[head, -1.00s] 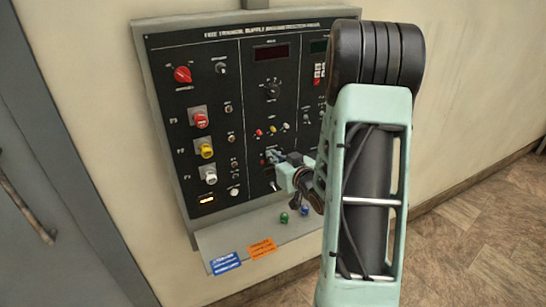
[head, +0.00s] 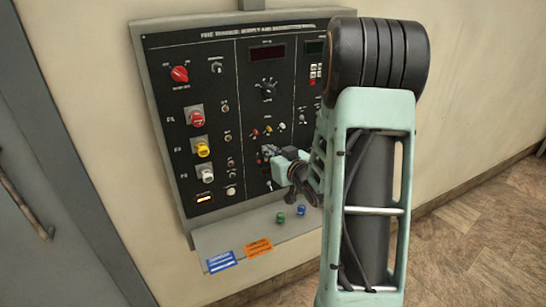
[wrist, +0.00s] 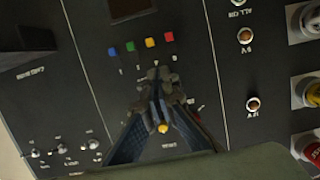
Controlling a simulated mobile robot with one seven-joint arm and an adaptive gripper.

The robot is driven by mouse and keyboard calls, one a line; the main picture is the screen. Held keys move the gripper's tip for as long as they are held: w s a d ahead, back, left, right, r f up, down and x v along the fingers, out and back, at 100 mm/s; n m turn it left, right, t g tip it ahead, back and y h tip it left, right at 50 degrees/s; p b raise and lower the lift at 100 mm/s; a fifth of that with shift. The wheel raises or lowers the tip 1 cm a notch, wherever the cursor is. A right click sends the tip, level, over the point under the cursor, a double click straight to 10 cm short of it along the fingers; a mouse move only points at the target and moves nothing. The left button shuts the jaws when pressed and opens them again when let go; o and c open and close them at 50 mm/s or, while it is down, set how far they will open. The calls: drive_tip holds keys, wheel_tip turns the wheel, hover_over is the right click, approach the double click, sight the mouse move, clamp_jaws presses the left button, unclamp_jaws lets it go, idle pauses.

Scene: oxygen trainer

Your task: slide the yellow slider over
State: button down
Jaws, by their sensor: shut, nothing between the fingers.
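My gripper (head: 269,152) is shut and empty, close to the lower middle section of the black panel. In the wrist view the closed fingertips (wrist: 160,78) point at the panel face. A small yellow knob (wrist: 163,128), which looks like the yellow slider, shows in the gap between the finger links, not between the tips.
Large red (head: 197,118), yellow (head: 203,149) and white (head: 208,171) knobs line the panel's left side. Coloured squares (wrist: 150,42) and toggle switches (wrist: 62,148) lie near the gripper. A grey shelf (head: 228,238) with labels and small knobs juts out below.

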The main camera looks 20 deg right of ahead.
drive_tip(key=r+b+v, duration=0.1)
drive_tip(key=v, duration=0.9)
drive_tip(key=shift+f, duration=0.1)
